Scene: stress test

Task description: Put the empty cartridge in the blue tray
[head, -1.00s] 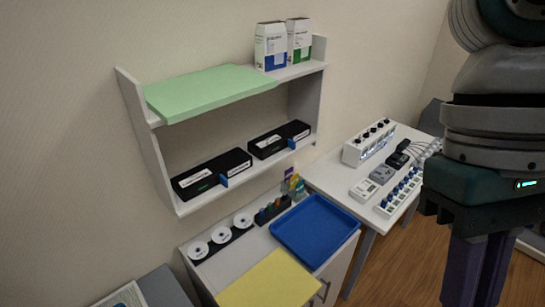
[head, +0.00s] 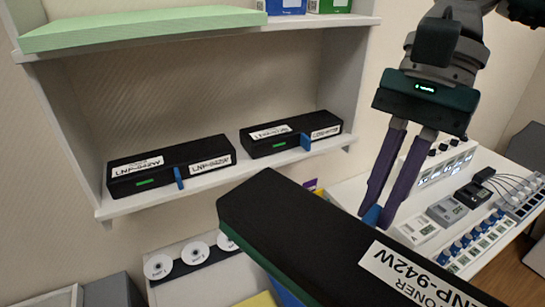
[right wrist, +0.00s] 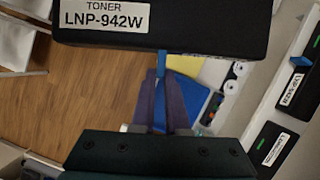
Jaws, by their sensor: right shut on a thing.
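My right gripper (head: 380,215) is shut on the blue tab of a long black toner cartridge (head: 290,225) and holds it up in the air. The cartridge has a white label reading "TONER LNP-942W" and fills the top of the right wrist view (right wrist: 210,25). The blue tray (head: 284,292) is mostly hidden behind the cartridge in the head view. It also shows beyond the fingers in the right wrist view (right wrist: 192,92). Whether the held cartridge is empty cannot be told. My left gripper is not in view.
Two black cartridges with blue tabs, one left (head: 150,180) and one right (head: 270,143), lie on the white shelf. White discs (head: 193,254) lie below. A side table on the right holds a white device (head: 445,165), small boxes and a power strip.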

